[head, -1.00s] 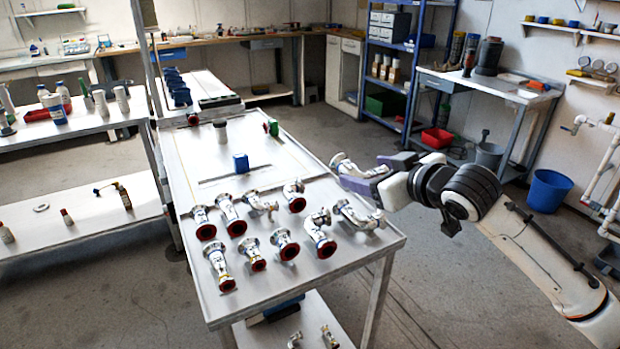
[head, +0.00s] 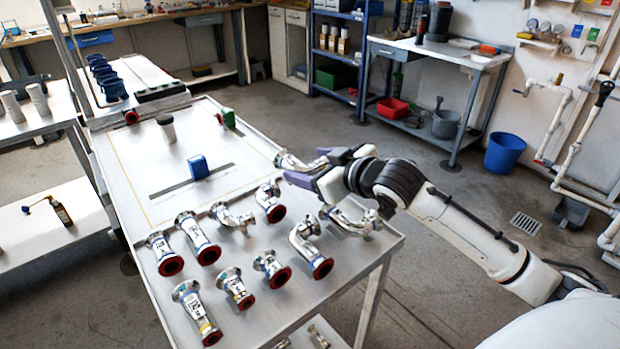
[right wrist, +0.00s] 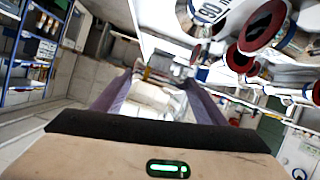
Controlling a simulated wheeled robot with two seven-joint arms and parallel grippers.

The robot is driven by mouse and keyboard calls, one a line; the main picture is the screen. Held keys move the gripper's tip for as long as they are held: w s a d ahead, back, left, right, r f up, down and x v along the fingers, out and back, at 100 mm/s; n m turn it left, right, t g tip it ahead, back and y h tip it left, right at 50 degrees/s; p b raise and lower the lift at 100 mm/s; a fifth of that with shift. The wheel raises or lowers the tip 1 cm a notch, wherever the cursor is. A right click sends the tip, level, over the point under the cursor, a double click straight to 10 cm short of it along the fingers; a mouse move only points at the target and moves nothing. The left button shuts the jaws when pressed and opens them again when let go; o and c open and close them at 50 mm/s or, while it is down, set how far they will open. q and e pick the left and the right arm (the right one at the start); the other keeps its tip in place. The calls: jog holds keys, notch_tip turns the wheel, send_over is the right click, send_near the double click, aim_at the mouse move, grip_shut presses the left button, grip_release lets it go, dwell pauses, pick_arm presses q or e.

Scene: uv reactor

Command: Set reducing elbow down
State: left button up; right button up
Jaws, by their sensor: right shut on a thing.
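My right gripper (head: 312,167) is shut on a shiny metal elbow (head: 289,161), which sticks out to the left of the fingers at the right edge of the white table (head: 130,225). The height of the elbow over the table top is hard to tell. In the right wrist view, the elbow (right wrist: 158,98) shows pale and blurred between the two purple-grey fingers, and part of it is hidden by the gripper body. My left gripper is not in view.
Several metal fittings, many with dark red end faces, stand on the near part of the table, including an elbow (head: 352,221) close below my right gripper. A blue block (head: 198,167) and a grey cup (head: 166,129) stand farther back. A yellow-outlined area is mostly clear.

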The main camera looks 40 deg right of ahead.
jog(key=shift+f, duration=1.4)
jog(key=shift+f, duration=0.1)
jog(key=shift+f, duration=0.55)
jog(key=o, duration=1.3)
jog(key=shift+o, duration=0.2)
jog(key=shift+r, duration=0.1)
jog(key=v, duration=1.2)
jog(key=shift+r, duration=0.45)
